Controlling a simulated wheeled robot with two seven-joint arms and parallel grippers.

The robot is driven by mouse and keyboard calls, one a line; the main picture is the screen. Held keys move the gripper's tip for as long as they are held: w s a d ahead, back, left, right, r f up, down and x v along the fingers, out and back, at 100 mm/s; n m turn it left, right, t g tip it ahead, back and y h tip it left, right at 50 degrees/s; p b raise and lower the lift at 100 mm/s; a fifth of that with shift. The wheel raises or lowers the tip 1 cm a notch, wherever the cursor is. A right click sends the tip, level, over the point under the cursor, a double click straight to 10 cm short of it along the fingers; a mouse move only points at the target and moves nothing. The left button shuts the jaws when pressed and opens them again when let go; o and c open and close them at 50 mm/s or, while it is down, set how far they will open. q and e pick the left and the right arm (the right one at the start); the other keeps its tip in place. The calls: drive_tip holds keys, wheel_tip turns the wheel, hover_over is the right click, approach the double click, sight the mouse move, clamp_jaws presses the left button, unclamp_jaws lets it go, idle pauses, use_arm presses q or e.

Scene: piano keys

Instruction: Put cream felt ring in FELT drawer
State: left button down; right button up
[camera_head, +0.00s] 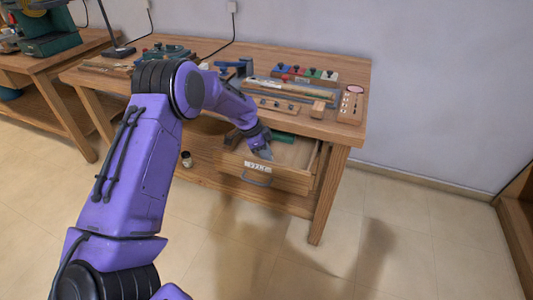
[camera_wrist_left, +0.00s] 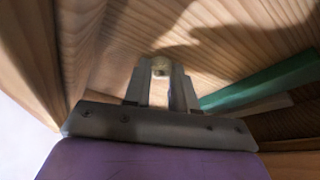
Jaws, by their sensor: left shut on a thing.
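My left gripper (camera_head: 266,153) reaches down into the open drawer (camera_head: 290,182) under the workbench top. The drawer has a white label (camera_head: 257,167) and a metal handle; its lettering is too small to read surely. In the left wrist view my gripper (camera_wrist_left: 161,80) is shut on the small cream felt ring (camera_wrist_left: 160,65), which shows at the fingertips. The drawer's wooden floor (camera_wrist_left: 225,40) lies beyond the ring; I cannot tell whether the ring touches it. The ring is hidden in the head view. My right gripper is not in view.
A green bar lies in the drawer (camera_wrist_left: 262,85), to the right of the gripper in the wrist view. The workbench (camera_head: 345,75) carries tools, coloured blocks and a small wooden stand (camera_head: 350,105). A small jar (camera_head: 186,159) stands on the lower shelf.

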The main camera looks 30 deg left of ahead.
use_arm(q)
drive_tip(key=c, duration=0.9)
unclamp_jaws()
drive_tip(key=shift+f, duration=0.1)
drive_tip(key=shift+r, duration=0.4)
drive_tip(key=p+v, duration=0.1)
drive_tip(key=v, duration=1)
drive_tip(key=shift+a+r, duration=0.15)
drive_tip(key=shift+r, duration=0.15)
